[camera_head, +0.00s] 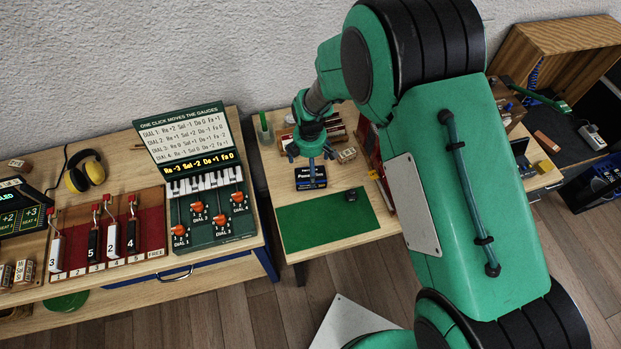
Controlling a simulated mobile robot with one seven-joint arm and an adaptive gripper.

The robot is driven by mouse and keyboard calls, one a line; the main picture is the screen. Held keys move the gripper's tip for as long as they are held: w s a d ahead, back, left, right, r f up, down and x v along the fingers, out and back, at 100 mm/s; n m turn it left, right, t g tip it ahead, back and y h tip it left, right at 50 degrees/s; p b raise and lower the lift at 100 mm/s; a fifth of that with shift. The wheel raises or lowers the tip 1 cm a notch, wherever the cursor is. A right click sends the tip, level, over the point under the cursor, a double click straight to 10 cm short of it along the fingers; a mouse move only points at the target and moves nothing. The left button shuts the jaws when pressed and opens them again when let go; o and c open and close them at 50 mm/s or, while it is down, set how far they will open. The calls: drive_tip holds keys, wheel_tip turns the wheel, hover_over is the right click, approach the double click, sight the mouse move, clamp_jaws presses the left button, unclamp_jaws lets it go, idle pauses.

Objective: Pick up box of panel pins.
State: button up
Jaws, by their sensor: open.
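The box of panel pins (311,178) is a small dark box with white lettering and a blue band. It sits on the wooden table just behind the green mat. My gripper (311,159) points downward with its fingers spread, open and empty. In the picture it is directly above the box, its fingertips near the box's upper edge. I cannot tell whether they touch it or how high above it they are.
The green mat (325,222) lies in front, with a small dark object (351,195) at its back edge. A small wooden block (347,155) stands right of the gripper. The dial console (208,214) stands on the left bench.

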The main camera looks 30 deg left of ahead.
drive_tip(key=shift+f+b, duration=0.3)
drive_tip(key=shift+f, duration=1.7)
drive_tip(key=c, duration=1.8)
drive_tip(key=shift+o, duration=0.2)
drive_tip(key=shift+w+r, duration=0.1)
drive_tip(key=shift+r, duration=0.1)
drive_tip(key=shift+r, duration=0.6)
wheel_tip(320, 180, up, 2)
drive_tip(key=shift+r+p, duration=0.1)
drive_tip(key=shift+p, duration=0.3)
drive_tip(key=s+d, duration=0.3)
drive_tip(key=s+d+r+p, duration=0.1)
drive_tip(key=s+d, duration=0.7)
drive_tip(key=shift+s+d+r, duration=0.15)
drive_tip(key=shift+s, duration=0.05)
